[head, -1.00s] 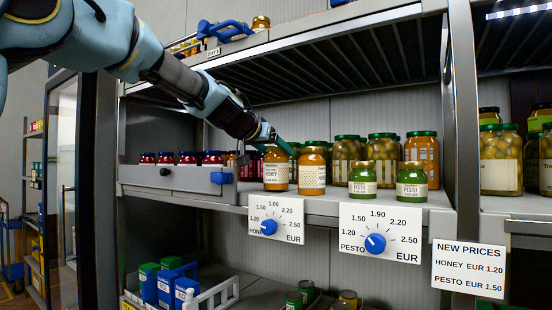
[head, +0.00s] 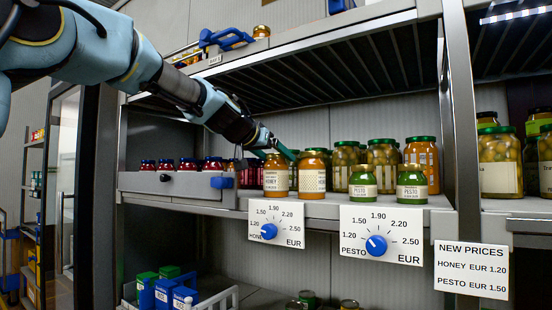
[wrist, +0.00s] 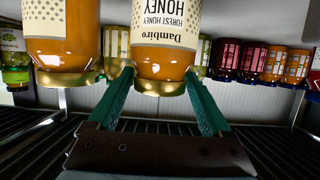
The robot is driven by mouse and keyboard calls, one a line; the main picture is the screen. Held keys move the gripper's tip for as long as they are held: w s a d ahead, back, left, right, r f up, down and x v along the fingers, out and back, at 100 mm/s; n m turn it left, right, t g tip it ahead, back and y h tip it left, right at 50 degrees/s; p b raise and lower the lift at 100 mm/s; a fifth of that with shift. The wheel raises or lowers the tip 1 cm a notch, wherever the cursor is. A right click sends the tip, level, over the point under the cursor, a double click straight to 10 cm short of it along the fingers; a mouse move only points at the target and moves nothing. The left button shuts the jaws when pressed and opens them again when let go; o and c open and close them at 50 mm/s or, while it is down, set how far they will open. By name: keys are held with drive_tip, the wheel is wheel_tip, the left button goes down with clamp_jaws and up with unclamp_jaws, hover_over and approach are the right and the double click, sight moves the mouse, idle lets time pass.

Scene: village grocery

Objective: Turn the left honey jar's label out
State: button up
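The left honey jar (head: 276,178) is an orange jar with a gold lid, standing upright at the shelf's front. Its cream label with the word HONEY faces outward in the head view. In the wrist view the left honey jar (wrist: 160,40) appears upside down, with its lettered label facing the camera. My gripper (head: 285,150) is at the height of its lid. In the wrist view my gripper (wrist: 158,82) has its teal fingers apart, one on each side of the lid, seemingly not pressing on it. The right honey jar (head: 312,178) stands close beside it, showing a dotted label side.
Two green pesto jars (head: 362,184) stand to the right, with taller jars (head: 383,155) behind. Red-filled jars (head: 187,164) stand at the left behind a grey drawer front (head: 170,183). Price dials (head: 277,222) hang on the shelf edge. The upper shelf (head: 330,55) is overhead.

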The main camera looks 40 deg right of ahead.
drive_tip(key=shift+o, duration=1.1)
drive_tip(key=shift+f, duration=0.1)
drive_tip(key=shift+f, duration=0.1)
drive_tip(key=shift+a, duration=0.1)
drive_tip(key=b+v, duration=0.5)
drive_tip(key=v, duration=0.5)
drive_tip(key=shift+a+r, duration=0.25)
drive_tip(key=shift+a, duration=0.05)
drive_tip(key=shift+s, duration=0.1)
